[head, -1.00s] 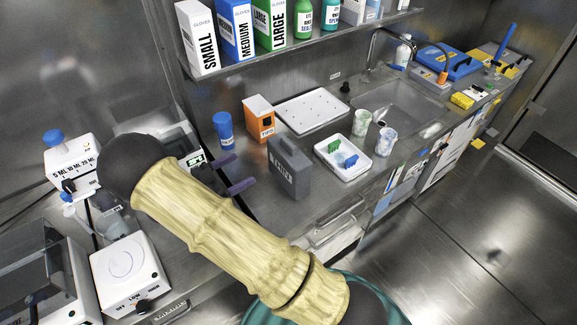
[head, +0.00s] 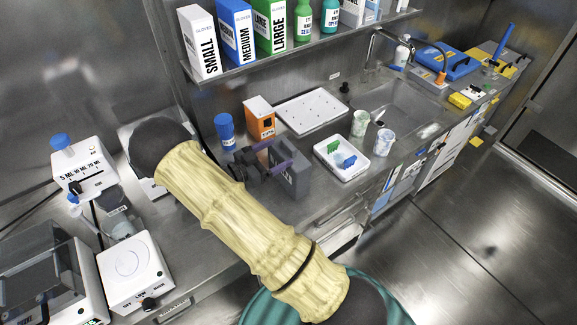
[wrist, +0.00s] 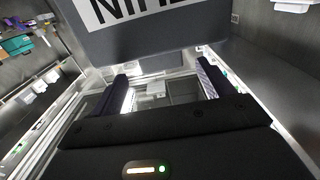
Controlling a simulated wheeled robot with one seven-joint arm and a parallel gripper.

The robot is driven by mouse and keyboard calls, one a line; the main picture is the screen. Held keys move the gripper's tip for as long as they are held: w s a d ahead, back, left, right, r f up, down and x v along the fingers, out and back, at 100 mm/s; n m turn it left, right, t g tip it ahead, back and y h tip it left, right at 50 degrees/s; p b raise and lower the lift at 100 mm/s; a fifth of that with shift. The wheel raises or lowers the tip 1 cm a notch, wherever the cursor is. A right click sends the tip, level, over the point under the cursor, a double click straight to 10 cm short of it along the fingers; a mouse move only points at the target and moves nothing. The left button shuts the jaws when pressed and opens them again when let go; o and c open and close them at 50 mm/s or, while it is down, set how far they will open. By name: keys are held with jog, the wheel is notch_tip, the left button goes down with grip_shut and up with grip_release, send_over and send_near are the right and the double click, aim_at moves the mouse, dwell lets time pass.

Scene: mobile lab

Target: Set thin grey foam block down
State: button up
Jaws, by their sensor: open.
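I cannot make out a thin grey foam block for certain in either view. A dark grey upright case (head: 293,181) with pale lettering stands on the steel counter. My gripper (head: 272,157) is just left of it in the head view, its dark purple fingers spread and partly overlapping the case's top. In the wrist view a grey lettered face (wrist: 150,35), which looks like this case, fills the top. There the fingers of my gripper (wrist: 163,80) stand apart with nothing between them. Whether they touch the case I cannot tell.
A blue-capped bottle (head: 225,131) and an orange box (head: 260,119) stand behind my gripper. A white tray (head: 327,167) with green and blue pieces lies to the right, by two cups and the sink (head: 405,105). White instruments (head: 134,268) crowd the left.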

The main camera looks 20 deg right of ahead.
aim_at(286, 148)
jog(key=shift+w+d+p, duration=0.2)
jog(key=shift+d+p, duration=0.15)
jog(key=shift+d, duration=0.5)
jog(key=shift+w+d+p, duration=0.25)
jog(key=shift+d+p, duration=0.15)
jog(key=shift+d, duration=0.4)
jog(key=shift+w+d+p, duration=0.2)
jog(key=shift+d+p, duration=0.15)
jog(key=shift+d, duration=0.5)
jog(key=c, duration=1.5)
jog(key=shift+o, duration=0.2)
jog(key=shift+r+b, duration=0.85)
jog(key=shift+r, duration=4.15)
